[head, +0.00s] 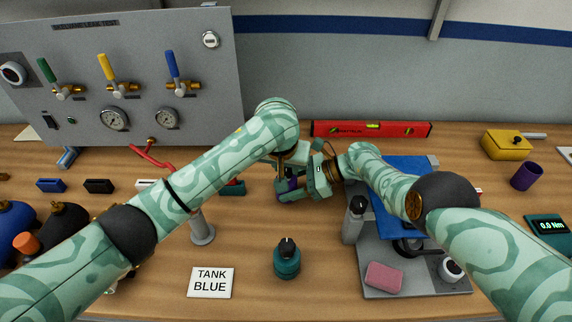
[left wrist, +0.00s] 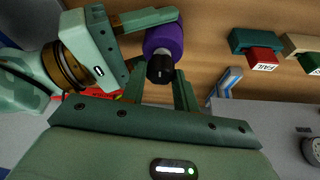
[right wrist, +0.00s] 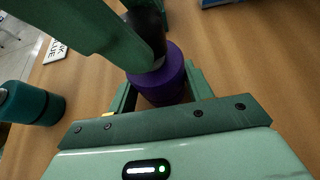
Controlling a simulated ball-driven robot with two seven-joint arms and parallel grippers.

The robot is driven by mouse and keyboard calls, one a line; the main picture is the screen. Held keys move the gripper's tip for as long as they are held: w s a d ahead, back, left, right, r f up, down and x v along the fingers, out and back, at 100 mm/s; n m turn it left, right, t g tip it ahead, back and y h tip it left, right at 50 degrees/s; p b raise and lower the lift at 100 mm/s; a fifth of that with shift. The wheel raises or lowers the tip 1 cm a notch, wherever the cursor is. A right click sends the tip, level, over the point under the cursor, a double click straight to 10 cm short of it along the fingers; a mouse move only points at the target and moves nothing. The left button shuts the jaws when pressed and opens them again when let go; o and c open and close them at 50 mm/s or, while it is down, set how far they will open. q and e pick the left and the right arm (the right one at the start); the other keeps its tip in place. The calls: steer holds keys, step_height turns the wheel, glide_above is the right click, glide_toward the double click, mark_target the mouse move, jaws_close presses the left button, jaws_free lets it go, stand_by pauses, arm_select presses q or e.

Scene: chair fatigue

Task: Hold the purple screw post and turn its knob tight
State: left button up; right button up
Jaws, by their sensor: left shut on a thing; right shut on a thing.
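The purple screw post (head: 291,184) is near the middle of the bench in the head view, partly hidden by both hands. In the left wrist view the purple post (left wrist: 165,38) has a black knob (left wrist: 160,70) on its end. My right gripper (head: 296,189) is shut on the purple body, which sits between its fingers in the right wrist view (right wrist: 160,84). My left gripper (left wrist: 160,78) is shut on the black knob, with one finger on each side. The knob (right wrist: 148,30) is partly covered by a left finger in the right wrist view.
A grey stand with a blue plate (head: 405,196) and a pink sponge (head: 384,276) is at right. A red level (head: 371,129) lies behind; a valve panel (head: 210,85) rises at back left.

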arm_select(q)
steer(key=m+h, duration=0.1)
steer(key=m, duration=0.4)
steer(key=shift+a+g+h, duration=0.15)
steer(key=shift+g+h, duration=0.25)
steer(key=m, duration=0.2)
steer(key=m+g+h, duration=0.1)
steer(key=m, duration=0.2)
steer(key=shift+w+a+m+g, duration=0.1)
steer(key=shift+w+m+g, duration=0.1)
steer(key=shift+m+g, duration=0.1)
steer(key=m+g, duration=0.1)
steer(key=m, duration=0.2)
steer(key=m+g, duration=0.1)
steer(key=m, duration=0.2)
steer(key=shift+w+h, duration=0.15)
steer(key=shift+h, duration=0.15)
steer(key=m+g, duration=0.1)
steer(key=m, duration=0.1)
steer(key=shift+w+r+m, duration=0.1)
steer(key=shift+m, duration=0.2)
steer(key=shift+w+m+g, duration=0.25)
steer(key=shift+m+g, duration=0.15)
steer(key=shift+m, duration=0.6)
steer(key=shift+s, duration=0.3)
